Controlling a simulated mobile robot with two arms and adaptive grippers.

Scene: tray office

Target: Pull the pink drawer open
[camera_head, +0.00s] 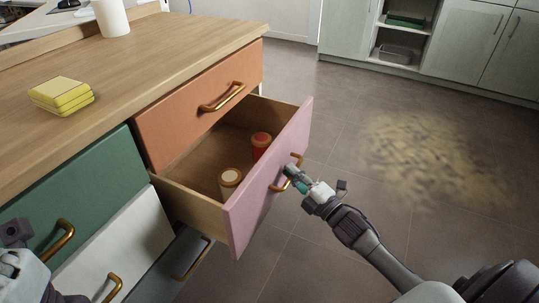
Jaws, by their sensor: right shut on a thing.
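The pink drawer (268,187) stands pulled out from the wooden cabinet, below the orange drawer. Its inside shows, with a jar with a pale lid (230,178) and a jar with a red top (261,141) standing in it. A brass handle (297,158) is on the pink front. My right gripper (291,177) is at this handle and shut on it; the fingertips are small in the picture. My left gripper (17,235) is at the lower left edge, in front of the green drawer; its fingers are only partly in view.
The orange drawer (185,107), green drawer (75,190) and white drawer (120,240) are shut.

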